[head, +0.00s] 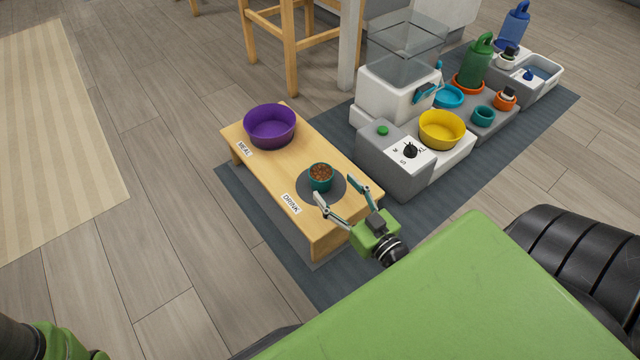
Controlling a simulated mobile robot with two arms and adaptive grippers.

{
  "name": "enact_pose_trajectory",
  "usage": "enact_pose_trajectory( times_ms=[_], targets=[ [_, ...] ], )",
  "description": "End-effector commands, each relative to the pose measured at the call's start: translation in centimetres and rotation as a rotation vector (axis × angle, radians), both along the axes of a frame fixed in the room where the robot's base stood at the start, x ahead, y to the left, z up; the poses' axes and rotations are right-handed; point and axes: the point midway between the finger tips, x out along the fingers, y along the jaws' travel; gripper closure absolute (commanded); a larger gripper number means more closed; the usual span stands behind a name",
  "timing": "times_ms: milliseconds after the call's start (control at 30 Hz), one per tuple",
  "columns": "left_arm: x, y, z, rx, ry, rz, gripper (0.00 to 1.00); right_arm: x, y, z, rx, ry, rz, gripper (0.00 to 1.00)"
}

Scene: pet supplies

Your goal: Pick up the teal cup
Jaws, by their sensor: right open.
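A teal cup (320,185) filled with brown pellets stands upright on a dark round mat (335,199) at the DRINK end of a low wooden bench (283,170). A second, empty-looking teal cup (484,116) stands on the grey platform at the right. My right gripper (336,191) is open, its fingers reaching from the bench's near right edge toward the pellet-filled cup. In the picture the fingertips are just right of and below that cup; nothing is between them. Part of my left arm shows at the bottom left, but its gripper is not in view.
A purple bowl (270,127) sits at the bench's MEAL end. A grey-and-white dispenser with a dial (410,151) stands to the right, with a yellow bowl (441,129) on it. Green (476,65) and blue (515,25) bottles stand farther back. The floor left of the bench is clear.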

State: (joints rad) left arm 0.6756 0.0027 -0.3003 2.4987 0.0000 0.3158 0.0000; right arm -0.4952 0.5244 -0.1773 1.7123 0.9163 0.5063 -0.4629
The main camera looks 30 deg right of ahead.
Motion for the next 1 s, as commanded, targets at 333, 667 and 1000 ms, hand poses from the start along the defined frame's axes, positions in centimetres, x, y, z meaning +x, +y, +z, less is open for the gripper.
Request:
enact_pose_trajectory(
  times_ms=[333,667,1000],
  targets=[
    [-0.5,0.0,-1.6,0.001,-0.013,0.001,0.6,3.1,0.1,-0.2,0.002,-0.003,-0.001,0.38],
    [-0.5,-0.1,-3.8,0.001,-0.013,0.001,0.6,7.1,0.2,0.3,0.001,0.0,-0.001,0.38],
    [-0.5,-0.1,-3.7,0.001,-0.013,0.0,0.6,7.2,0.2,0.4,0.0,0.002,-0.001,0.61]
  ],
)
